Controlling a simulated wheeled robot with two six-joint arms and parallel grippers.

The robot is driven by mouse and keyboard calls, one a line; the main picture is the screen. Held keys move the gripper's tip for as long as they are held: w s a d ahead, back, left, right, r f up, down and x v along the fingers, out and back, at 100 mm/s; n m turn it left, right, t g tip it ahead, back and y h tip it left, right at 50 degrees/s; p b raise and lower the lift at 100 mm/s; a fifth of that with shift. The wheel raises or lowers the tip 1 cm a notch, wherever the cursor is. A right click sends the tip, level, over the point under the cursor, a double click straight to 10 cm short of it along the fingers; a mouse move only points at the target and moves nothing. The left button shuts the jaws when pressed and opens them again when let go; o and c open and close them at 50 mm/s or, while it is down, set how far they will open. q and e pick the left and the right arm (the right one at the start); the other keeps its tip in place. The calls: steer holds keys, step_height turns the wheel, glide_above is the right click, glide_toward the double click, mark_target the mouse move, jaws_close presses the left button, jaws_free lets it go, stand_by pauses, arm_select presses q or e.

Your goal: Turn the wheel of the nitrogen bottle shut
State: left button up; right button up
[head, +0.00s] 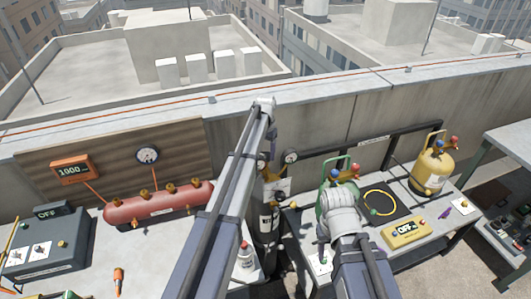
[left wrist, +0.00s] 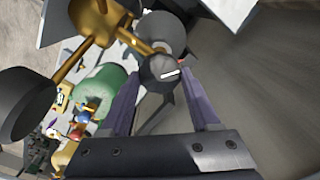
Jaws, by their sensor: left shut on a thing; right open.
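The nitrogen bottle appears to be the tall dark cylinder (head: 266,222) with a pale label, standing behind my left arm in the head view. A gauge (head: 291,157) sits beside its top. In the left wrist view, a grey round wheel (left wrist: 168,68) with a white mark lies between the purple fingers of my left gripper (left wrist: 148,82), next to brass fittings (left wrist: 93,30). My left gripper is shut on this wheel. In the head view my left arm mostly hides the wheel.
A red tank (head: 158,206) with brass valves lies on the left bench. A concrete parapet (head: 235,136) runs behind the benches.

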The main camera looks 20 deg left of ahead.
mark_target(266, 155)
arm_select(q)
steer(key=m, duration=0.5)
steer(key=shift+m, duration=0.3)
steer(key=m, duration=0.5)
steer(key=shift+s+d, duration=0.1)
steer(key=shift+s, duration=0.05)
steer(key=shift+m, duration=0.4)
steer(key=o, duration=1.4)
steer(key=shift+c, duration=0.2)
step_height(266, 155, up, 8)
steer(key=p, duration=0.8)
steer(key=shift+f, duration=0.1)
